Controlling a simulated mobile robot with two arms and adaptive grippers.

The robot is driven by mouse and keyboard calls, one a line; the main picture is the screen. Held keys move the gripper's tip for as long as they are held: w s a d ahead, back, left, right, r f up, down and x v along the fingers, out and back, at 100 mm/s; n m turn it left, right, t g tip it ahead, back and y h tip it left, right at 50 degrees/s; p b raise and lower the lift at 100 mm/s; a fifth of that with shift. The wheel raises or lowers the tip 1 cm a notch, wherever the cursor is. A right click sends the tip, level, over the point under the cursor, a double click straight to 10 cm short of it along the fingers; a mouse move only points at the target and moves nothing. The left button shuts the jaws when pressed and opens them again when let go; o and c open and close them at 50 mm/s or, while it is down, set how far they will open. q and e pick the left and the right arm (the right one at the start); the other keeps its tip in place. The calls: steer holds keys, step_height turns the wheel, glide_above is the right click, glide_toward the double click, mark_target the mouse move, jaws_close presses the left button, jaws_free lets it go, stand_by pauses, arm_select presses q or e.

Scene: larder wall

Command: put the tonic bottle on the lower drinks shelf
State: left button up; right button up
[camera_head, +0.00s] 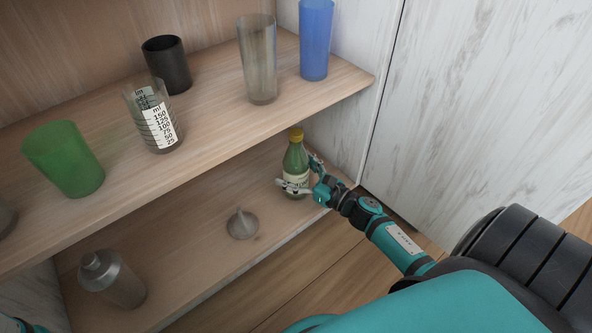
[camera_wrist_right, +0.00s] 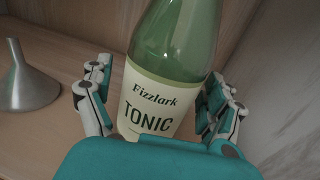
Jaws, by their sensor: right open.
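The tonic bottle (camera_head: 295,160) is green with a yellow cap and a pale label. It stands upright on the lower shelf (camera_head: 190,262), near its right end. My right gripper (camera_head: 298,178) is open, with its fingers on either side of the bottle. In the wrist view the bottle (camera_wrist_right: 160,95) shows its "Fizzlark TONIC" label between the spread fingers, and its base is hidden by the gripper's body. Only a small teal and dark part of my left arm (camera_head: 14,325) shows at the bottom left corner; its jaws cannot be made out.
A metal funnel (camera_head: 242,224) and a metal shaker (camera_head: 112,279) stand on the lower shelf. The upper shelf (camera_head: 215,112) holds a green cup (camera_head: 64,160), a measuring glass (camera_head: 153,118), a black cup (camera_head: 167,65), a clear glass (camera_head: 257,60) and a blue glass (camera_head: 315,40).

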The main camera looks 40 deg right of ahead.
steer(key=shift+r, duration=0.2)
steer(key=p+v, duration=0.4)
steer(key=v, duration=0.8)
